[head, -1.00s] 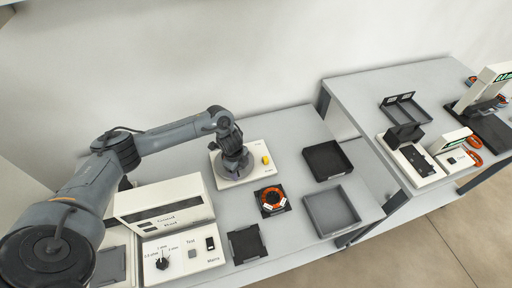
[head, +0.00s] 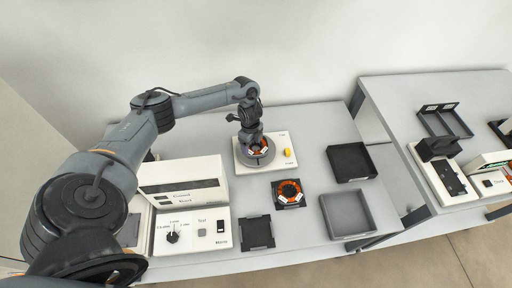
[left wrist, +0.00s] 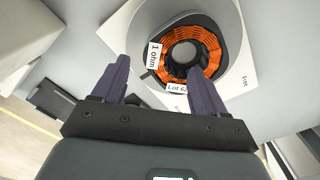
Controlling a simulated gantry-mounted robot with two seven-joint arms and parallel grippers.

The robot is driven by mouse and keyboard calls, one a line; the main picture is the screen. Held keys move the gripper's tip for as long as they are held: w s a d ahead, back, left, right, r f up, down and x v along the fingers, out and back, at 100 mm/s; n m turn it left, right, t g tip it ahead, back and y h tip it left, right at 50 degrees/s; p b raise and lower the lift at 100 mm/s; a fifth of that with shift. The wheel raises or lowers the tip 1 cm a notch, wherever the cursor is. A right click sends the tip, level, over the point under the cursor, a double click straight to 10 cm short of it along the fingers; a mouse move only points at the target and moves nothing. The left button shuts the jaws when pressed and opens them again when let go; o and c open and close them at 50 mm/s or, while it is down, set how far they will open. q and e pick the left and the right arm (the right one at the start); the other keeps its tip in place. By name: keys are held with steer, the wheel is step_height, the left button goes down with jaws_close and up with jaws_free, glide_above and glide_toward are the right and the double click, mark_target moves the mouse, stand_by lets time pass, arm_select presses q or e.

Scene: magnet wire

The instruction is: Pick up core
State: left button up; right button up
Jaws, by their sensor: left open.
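A core, an orange-wound ring (left wrist: 185,54) with white labels "1 ohm" and "Lot 62", sits in a round grey holder (left wrist: 232,22) on a white plate (left wrist: 262,50). In the head view this core (head: 262,147) shows partly under my left gripper (head: 252,135). In the left wrist view my left gripper (left wrist: 160,88) is open and empty. Its two dark fingers reach toward the core's near edge, apart from it as far as I can tell. A second orange core (head: 289,190) lies on a black square pad (head: 303,204). My right gripper is not in view.
A white meter box (head: 182,185) with a knob panel stands left of the holder. A dark tray (head: 350,165), a grey tray (head: 346,216) and a black pad (head: 257,232) lie around the second core. Another table (head: 400,95) with instruments stands at the right.

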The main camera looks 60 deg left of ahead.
mark_target(250, 151)
arm_select(q)
steer(key=shift+s+f, duration=0.2)
steer(key=shift+f, duration=1.65)
jaws_close()
steer(key=shift+a+r, duration=0.1)
